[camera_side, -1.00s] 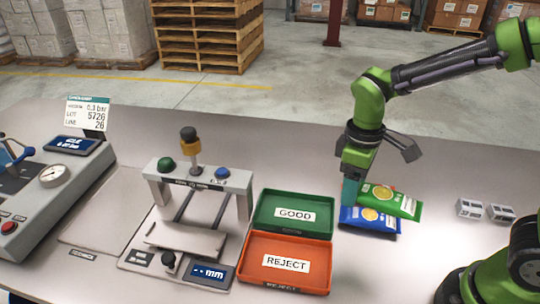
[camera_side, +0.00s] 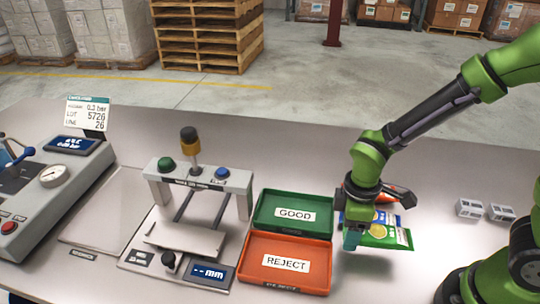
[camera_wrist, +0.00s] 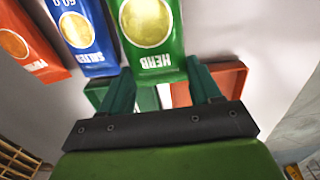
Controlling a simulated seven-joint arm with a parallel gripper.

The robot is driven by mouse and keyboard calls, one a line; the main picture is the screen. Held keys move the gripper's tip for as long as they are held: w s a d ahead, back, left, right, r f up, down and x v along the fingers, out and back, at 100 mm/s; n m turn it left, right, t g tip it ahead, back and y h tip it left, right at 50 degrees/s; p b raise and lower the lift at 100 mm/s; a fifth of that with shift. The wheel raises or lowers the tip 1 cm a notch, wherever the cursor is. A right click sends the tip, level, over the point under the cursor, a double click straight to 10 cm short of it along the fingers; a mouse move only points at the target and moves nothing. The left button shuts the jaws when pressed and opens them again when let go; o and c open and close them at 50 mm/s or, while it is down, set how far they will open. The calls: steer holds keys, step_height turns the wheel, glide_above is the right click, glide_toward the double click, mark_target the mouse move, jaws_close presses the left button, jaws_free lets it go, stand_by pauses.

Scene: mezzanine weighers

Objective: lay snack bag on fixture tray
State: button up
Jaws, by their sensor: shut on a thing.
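My gripper (camera_side: 352,238) is shut on one end of a green snack bag (camera_side: 388,236), which sticks out to the right of the fingers. In the wrist view the green bag (camera_wrist: 150,28), marked HERB, has its end between the two fingertips. I cannot tell how high the bag is above the table.
A blue bag (camera_wrist: 84,35) and a red bag (camera_wrist: 30,42) lie beside the green one. The green GOOD tray (camera_side: 293,226) and orange REJECT tray (camera_side: 287,280) stand empty between gripper and fixture. Grey blocks (camera_side: 470,208) are at right. A gauge machine (camera_side: 45,190) is far left.

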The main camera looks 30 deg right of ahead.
steer(key=shift+f, duration=1.95)
steer(key=shift+f, duration=0.15)
steer(key=o, duration=1)
steer(key=shift+o, duration=0.2)
step_height(320, 180, up, 16)
steer(key=r, duration=0.1)
steer(key=s+d+r+m+t+y, duration=0.2)
steer(key=d+r+m+t, duration=0.4)
steer(key=m, duration=0.6)
steer(key=shift+s+d+r+t, duration=0.3)
steer(key=shift+s+d, duration=0.05)
steer(key=shift+s, duration=0.35)
steer(key=shift+o, duration=0.4)
steer(key=shift+s+d+r+m+t, duration=0.2)
steer(key=shift+m+t, duration=0.1)
steer(key=shift+m, duration=0.4)
